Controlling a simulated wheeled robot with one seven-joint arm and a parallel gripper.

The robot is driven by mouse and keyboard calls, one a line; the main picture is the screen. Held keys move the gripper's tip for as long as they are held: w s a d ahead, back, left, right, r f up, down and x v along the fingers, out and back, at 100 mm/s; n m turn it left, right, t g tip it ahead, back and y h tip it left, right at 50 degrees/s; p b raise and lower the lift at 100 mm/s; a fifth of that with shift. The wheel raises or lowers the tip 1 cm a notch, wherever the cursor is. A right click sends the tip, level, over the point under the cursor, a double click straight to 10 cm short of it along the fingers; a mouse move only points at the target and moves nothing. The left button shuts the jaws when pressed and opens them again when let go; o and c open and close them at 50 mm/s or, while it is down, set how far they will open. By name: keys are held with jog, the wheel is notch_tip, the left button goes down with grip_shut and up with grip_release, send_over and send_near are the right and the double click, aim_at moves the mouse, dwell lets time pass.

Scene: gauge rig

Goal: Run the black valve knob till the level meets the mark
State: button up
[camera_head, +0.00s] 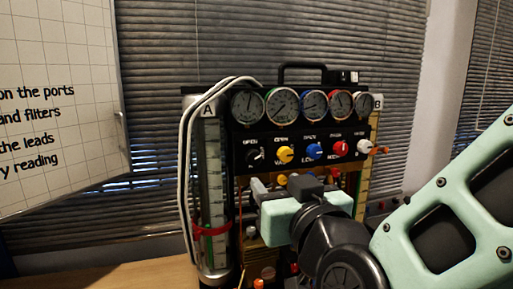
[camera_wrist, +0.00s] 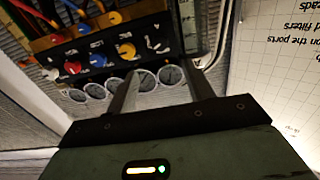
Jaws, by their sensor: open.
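The black valve knob (camera_head: 254,156) is at the left end of the knob row on the dark panel, under the gauges. It shows dimly in the wrist view (camera_wrist: 155,44), beyond the fingertips. Column A (camera_head: 213,180) is a clear upright tube with a scale at the rig's left side. A red band (camera_head: 210,229) wraps its lower part, with green showing near it; I cannot tell the exact liquid level. My gripper (camera_head: 265,186) is open and empty, below the black knob in the head view and apart from it. Its two fingers (camera_wrist: 161,68) also show in the wrist view.
Yellow (camera_head: 285,154), blue (camera_head: 313,151), red (camera_head: 339,148) and white (camera_head: 363,146) knobs sit right of the black one. Several round gauges (camera_head: 282,103) are above. A pale hose (camera_head: 187,150) loops down the left side. My arm hides the rig's lower right.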

aim_at(255, 160)
jog(key=p+x, duration=0.1)
jog(key=x, duration=1.1)
jog(key=shift+w+f+p, duration=0.1)
jog(key=shift+w+p, duration=0.2)
jog(key=shift+p, duration=0.1)
jog(key=c, duration=1)
